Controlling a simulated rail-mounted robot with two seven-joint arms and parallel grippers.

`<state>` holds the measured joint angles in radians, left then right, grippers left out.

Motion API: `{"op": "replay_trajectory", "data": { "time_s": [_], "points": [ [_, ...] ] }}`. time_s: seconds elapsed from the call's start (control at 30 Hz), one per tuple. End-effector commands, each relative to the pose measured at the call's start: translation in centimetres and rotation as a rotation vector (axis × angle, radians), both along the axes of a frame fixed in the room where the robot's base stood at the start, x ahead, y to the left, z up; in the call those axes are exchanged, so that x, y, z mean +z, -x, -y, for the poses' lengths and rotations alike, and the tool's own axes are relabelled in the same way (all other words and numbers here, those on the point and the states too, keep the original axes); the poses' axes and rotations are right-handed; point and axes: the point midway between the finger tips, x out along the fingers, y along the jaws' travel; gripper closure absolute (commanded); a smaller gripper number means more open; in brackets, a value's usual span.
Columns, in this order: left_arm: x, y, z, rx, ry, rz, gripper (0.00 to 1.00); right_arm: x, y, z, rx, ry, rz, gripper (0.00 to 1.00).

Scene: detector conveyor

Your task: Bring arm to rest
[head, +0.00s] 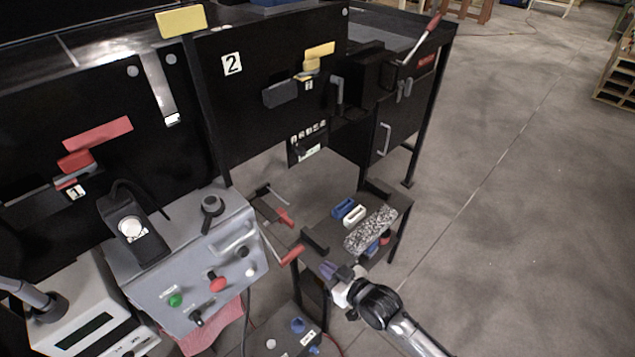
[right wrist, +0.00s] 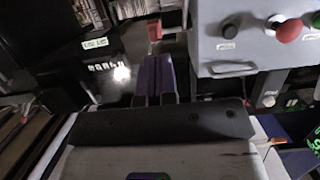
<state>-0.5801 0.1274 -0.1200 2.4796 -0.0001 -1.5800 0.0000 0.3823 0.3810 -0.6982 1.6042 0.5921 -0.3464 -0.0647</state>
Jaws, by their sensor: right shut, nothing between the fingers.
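My right arm comes in from the bottom right in the head view. My right gripper (head: 328,270) is at the near edge of a small dark side table (head: 318,222). Its purple fingers are together with nothing between them. In the right wrist view the shut purple fingers of the right gripper (right wrist: 156,78) point away, beside a grey control box (right wrist: 235,50). My left gripper does not show in either view.
The grey control box (head: 190,260) with knobs and buttons stands left of the gripper. Blue and white pieces and a speckled block (head: 370,230) lie on the side table. Open floor (head: 510,200) lies to the right.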

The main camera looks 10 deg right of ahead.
Motion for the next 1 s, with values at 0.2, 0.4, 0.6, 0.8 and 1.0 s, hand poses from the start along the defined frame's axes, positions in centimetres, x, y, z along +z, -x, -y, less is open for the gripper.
{"op": "replay_trajectory", "data": {
  "time_s": [0.2, 0.4, 0.6, 0.8, 1.0],
  "points": [
    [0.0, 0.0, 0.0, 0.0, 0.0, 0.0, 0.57, -0.6, 0.2, 0.1, 0.001, 0.017, -0.036, 1.0],
    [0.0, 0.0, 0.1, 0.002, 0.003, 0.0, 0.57, -3.7, 1.7, 1.0, 0.004, 0.229, -0.21, 1.0],
    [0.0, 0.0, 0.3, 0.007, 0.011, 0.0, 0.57, 0.4, 3.1, 3.0, -0.055, 0.448, -0.26, 1.0],
    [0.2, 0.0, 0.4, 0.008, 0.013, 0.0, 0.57, 6.3, 5.9, 6.1, -0.202, 0.527, -0.277, 1.0],
    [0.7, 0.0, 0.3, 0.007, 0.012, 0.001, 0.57, 7.7, 12.7, 10.3, -0.368, 0.5, -0.381, 1.0]
  ]
}}
